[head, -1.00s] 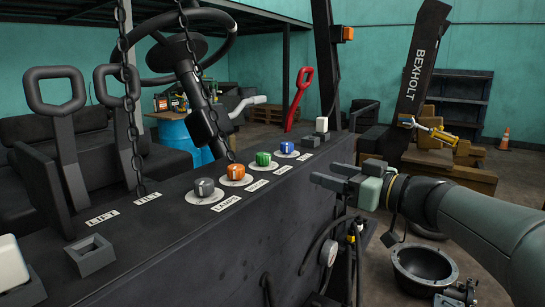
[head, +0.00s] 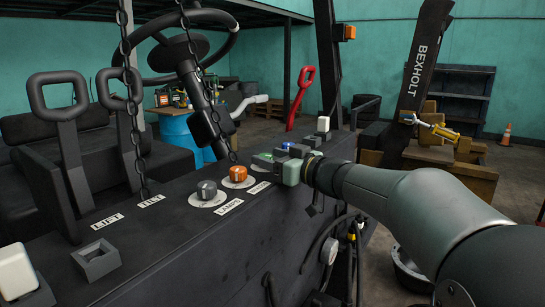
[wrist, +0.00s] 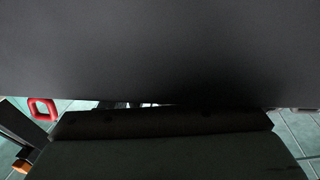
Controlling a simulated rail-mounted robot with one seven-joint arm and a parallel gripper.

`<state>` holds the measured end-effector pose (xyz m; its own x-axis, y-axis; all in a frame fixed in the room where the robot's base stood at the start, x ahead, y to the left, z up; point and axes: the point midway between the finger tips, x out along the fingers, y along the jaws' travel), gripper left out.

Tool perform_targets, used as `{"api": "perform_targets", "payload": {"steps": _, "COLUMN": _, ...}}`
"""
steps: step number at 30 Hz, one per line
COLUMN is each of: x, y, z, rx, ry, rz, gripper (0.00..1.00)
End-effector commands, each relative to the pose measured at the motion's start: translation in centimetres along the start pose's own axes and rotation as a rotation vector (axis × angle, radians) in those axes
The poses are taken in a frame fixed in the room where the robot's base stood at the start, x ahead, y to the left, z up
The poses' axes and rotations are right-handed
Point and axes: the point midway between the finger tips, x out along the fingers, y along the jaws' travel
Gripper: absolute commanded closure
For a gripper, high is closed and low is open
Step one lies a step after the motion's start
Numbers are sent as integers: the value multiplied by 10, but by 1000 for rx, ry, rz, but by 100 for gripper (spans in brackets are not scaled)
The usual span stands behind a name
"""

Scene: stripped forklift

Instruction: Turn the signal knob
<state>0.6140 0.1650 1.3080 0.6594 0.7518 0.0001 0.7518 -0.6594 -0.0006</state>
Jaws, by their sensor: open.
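A row of round knobs on pale discs runs along the dark console: grey (head: 207,189), orange (head: 238,173), green, and blue (head: 287,145). The label by the grey knob reads LAMPS; the other knob labels are too small or covered to read, so I cannot tell which is the signal knob. My gripper (head: 276,158) is open at the green knob, with its fingers low over the console. They hide most of the green knob, and contact cannot be told. In the wrist view a dark surface fills the top and the knobs are hidden.
Two loop-handled levers (head: 57,95) stand at the left, with hanging chains (head: 130,100) beside them. The steering wheel (head: 185,45) is behind the console. A white switch (head: 323,125) sits past the blue knob, near a red lever (head: 303,92).

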Motion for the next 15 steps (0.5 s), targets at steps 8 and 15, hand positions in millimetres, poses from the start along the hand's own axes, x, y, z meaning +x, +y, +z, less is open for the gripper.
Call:
{"api": "perform_targets", "payload": {"steps": 8, "x": 1, "y": 0, "z": 0, "rx": 0, "ry": 0, "rz": 0, "gripper": 50}}
{"api": "perform_targets", "payload": {"steps": 15, "x": 1, "y": 0, "z": 0, "rx": 0, "ry": 0, "rz": 0, "gripper": 89}}
